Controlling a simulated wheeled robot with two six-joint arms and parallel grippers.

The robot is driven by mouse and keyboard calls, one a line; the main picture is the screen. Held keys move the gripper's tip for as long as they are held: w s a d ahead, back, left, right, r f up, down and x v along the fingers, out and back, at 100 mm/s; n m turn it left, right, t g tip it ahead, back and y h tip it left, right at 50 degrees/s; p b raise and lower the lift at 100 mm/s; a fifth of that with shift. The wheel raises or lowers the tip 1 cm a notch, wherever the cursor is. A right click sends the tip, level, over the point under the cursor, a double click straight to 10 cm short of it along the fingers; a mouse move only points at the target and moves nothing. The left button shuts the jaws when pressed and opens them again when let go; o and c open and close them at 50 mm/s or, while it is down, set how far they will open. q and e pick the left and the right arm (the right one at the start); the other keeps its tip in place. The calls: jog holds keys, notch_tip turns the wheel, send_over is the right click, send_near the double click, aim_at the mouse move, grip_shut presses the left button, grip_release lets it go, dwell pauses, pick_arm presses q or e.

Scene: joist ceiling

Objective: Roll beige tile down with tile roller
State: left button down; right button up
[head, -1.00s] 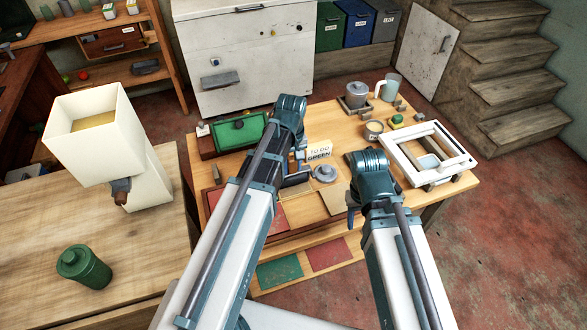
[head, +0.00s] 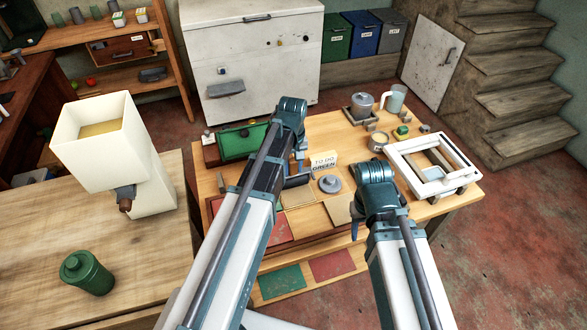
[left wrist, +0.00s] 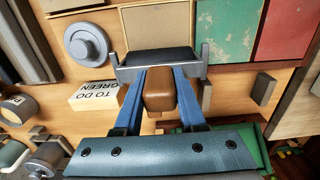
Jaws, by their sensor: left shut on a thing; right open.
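My left gripper (head: 300,160) is shut on the brown handle of the tile roller (head: 297,181). In the left wrist view, the blue fingers (left wrist: 158,98) clasp the brown handle, and the black roller (left wrist: 158,57) sits in its metal bracket at the near edge of the beige tile (left wrist: 155,28). I cannot tell whether the roller touches the tile. The beige tile also shows partly in the head view (head: 299,194), beside my left arm. My right gripper (head: 378,212) is open and empty over the right part of the table.
A "TO DO GREEN" sign (head: 324,162) and a grey round lidded thing (head: 330,184) stand close right of the roller. A green tray (head: 240,143) lies behind left. A white frame (head: 432,165), mug (head: 396,99) and pot (head: 361,103) occupy the right side.

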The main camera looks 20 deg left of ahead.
pick_arm(q)
jog(key=shift+s, duration=0.1)
jog(key=shift+s+d, duration=0.9)
jog(key=shift+s, duration=0.25)
jog(key=shift+s, duration=0.1)
jog(key=shift+s+d+f, duration=0.1)
jog(key=shift+s+d, duration=0.35)
jog(key=shift+s, duration=0.2)
jog(key=shift+s+d, duration=0.4)
jog(key=shift+s, duration=0.2)
jog(key=shift+w, duration=0.1)
jog(key=shift+w+a, duration=0.45)
jog(key=shift+w, duration=0.2)
jog(key=shift+w+a, duration=0.45)
jog(key=shift+w, duration=0.15)
